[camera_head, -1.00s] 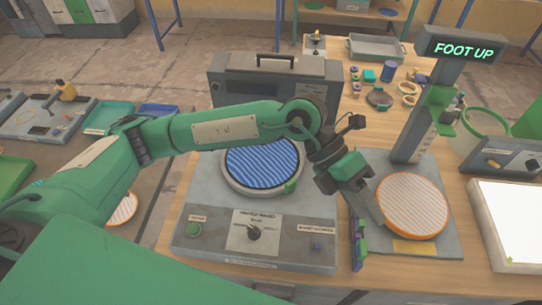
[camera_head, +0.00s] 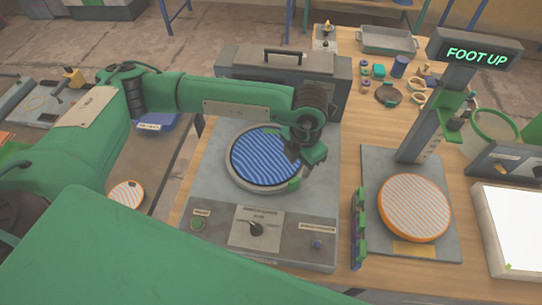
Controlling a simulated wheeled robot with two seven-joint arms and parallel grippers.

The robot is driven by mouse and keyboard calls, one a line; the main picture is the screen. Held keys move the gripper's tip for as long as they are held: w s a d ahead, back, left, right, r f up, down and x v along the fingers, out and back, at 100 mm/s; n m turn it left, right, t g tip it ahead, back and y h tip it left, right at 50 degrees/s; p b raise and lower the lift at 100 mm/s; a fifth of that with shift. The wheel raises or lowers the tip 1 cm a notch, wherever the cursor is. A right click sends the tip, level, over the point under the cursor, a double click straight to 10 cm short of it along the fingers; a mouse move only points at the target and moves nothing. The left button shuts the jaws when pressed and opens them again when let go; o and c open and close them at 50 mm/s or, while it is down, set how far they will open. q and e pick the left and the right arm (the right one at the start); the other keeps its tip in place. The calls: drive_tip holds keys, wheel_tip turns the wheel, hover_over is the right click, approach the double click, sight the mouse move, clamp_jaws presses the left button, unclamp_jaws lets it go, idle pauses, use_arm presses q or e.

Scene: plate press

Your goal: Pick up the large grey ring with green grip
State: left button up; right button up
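The large grey ring (camera_head: 232,175) surrounds a blue striped disc (camera_head: 262,160) on the grey machine in the middle. Its green grip (camera_head: 295,183) sticks out at the front right of the ring. My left gripper (camera_head: 298,165) points down over the right side of the ring and disc, just behind the green grip. It hides part of the ring's right edge. I cannot see whether its fingers are open or shut, or whether they touch anything. My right gripper is not in view.
A grey stand with a "FOOT UP" display (camera_head: 474,52) holds an orange-rimmed striped disc (camera_head: 414,207) at right. A dark case (camera_head: 235,70) stands behind the ring. A narrow rack of coloured blocks (camera_head: 358,228) stands between the machine and the stand. A white panel (camera_head: 515,225) lies far right.

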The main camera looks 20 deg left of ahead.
sight(296, 178)
use_arm(q)
drive_tip(key=f+p, duration=0.1)
drive_tip(key=f, duration=0.1)
drive_tip(key=f+p, duration=0.2)
drive_tip(key=shift+s+a+f, duration=0.15)
drive_tip(key=shift+s+f, duration=0.05)
drive_tip(key=shift+f, duration=0.7)
clamp_jaws()
